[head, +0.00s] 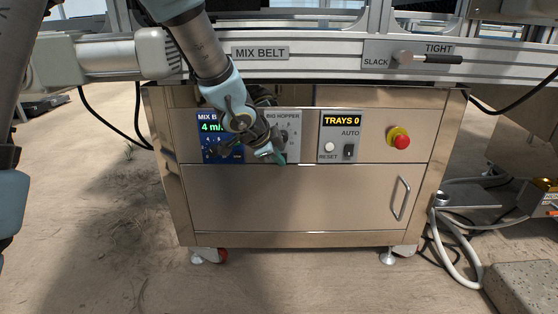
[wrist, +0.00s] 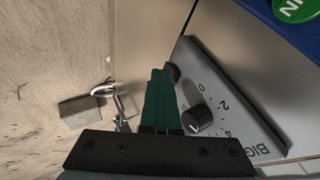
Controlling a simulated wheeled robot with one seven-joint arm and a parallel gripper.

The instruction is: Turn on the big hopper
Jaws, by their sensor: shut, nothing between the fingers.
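The big hopper panel (head: 294,146) is a grey plate on the cabinet front, between the blue mix belt panel and the trays panel. My gripper and forearm cover much of it in the head view. In the wrist view the panel (wrist: 235,105) shows tilted, with a black dial knob (wrist: 196,119) and the numbers 0, 2 and 4. A small black part (wrist: 174,72), perhaps a switch, shows at the panel's edge beside my fingertips. My gripper (head: 280,158) has its green fingers (wrist: 160,72) shut and empty, close to that part. I cannot tell whether they touch it.
The blue mix belt panel (head: 208,152) is left of the gripper. The trays panel (head: 341,148) with reset button and auto switch is to the right, then a red emergency button (head: 399,140). A drawer handle (head: 401,198) sticks out below. A tension lever (head: 437,59) sits above.

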